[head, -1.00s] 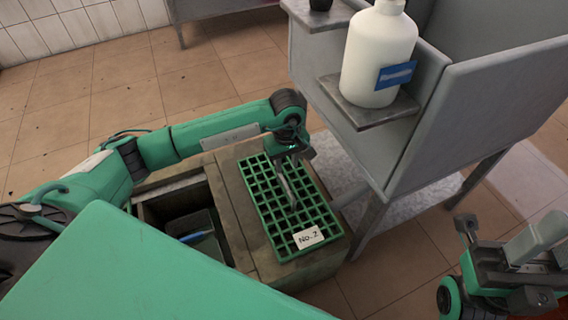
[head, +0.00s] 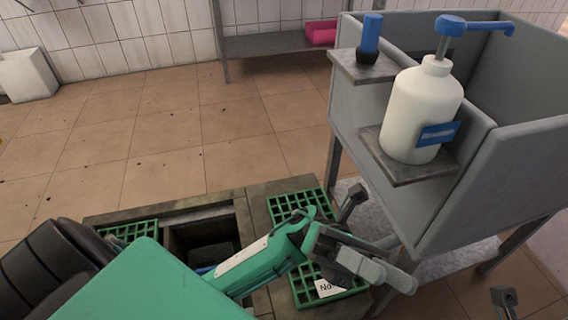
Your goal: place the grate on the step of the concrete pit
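The green grate (head: 285,207) with a white "No. 2" label lies flat on the concrete surround, right of the pit opening. My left arm and gripper hide its middle. The concrete pit (head: 190,215) has a dark rectangular opening; its step cannot be made out, as my own body hides the near part. My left gripper (head: 375,238) is over the grate's right edge, fingers apart and empty, apparently above it. Only a small part of my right gripper (head: 505,297) shows at the bottom right.
Another green grate (head: 128,231) lies at the pit's left end. A grey sink (head: 480,190) stands close on the right, with a white pump bottle (head: 422,110) on its shelf (head: 395,168).

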